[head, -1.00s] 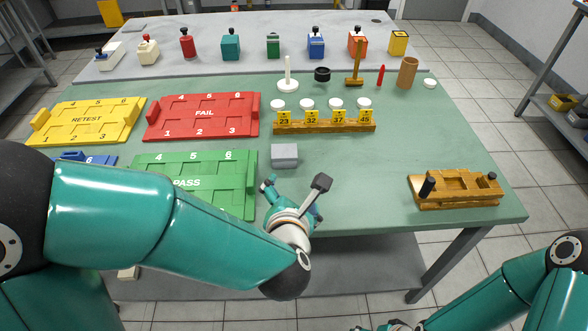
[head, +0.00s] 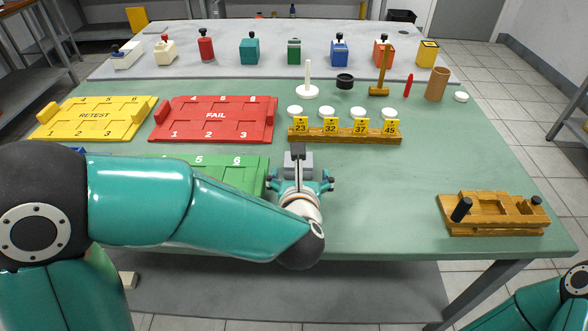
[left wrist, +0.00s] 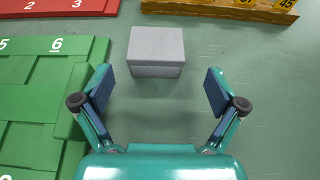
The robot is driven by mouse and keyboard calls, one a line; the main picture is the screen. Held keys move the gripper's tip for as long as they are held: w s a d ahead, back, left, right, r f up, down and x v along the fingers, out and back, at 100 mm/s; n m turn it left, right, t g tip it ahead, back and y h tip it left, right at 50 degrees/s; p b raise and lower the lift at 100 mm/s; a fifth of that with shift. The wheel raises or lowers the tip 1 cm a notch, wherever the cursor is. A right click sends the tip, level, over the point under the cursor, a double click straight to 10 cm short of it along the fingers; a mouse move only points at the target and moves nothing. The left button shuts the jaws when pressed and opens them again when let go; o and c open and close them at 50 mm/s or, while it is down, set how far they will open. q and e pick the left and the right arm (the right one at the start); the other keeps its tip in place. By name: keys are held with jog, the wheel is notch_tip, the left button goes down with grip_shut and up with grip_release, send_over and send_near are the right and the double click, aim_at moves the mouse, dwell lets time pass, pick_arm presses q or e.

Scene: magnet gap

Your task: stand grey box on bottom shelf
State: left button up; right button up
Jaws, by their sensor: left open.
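The grey box (head: 298,165) lies on the green table, just right of the green PASS tray. In the left wrist view the grey box (left wrist: 156,52) shows its top and near side, ahead of the fingertips. My left gripper (head: 301,183) is open on the near side of the box, its fingers pointing toward it. In the left wrist view its two fingers (left wrist: 160,92) are spread wider than the box, with nothing between them. The bottom shelf (head: 290,292) shows below the table's front edge, partly behind my left arm. My right gripper is out of view.
The green PASS tray (head: 215,165) is close left of the gripper. A wooden rack (head: 345,136) with numbered tags and white discs stands behind the box. A wooden fixture (head: 490,215) sits at the right. The table between gripper and fixture is clear.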

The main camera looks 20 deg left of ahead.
pick_arm(q)
jog(key=shift+a+x, duration=0.15)
jog(key=shift+x, duration=1.3)
jog(key=shift+a+x, duration=0.15)
jog(key=shift+x, duration=1.3)
jog(key=shift+s+r, duration=0.1)
jog(key=c, duration=1.1)
jog(key=shift+c, duration=0.5)
jog(key=shift+r, duration=0.15)
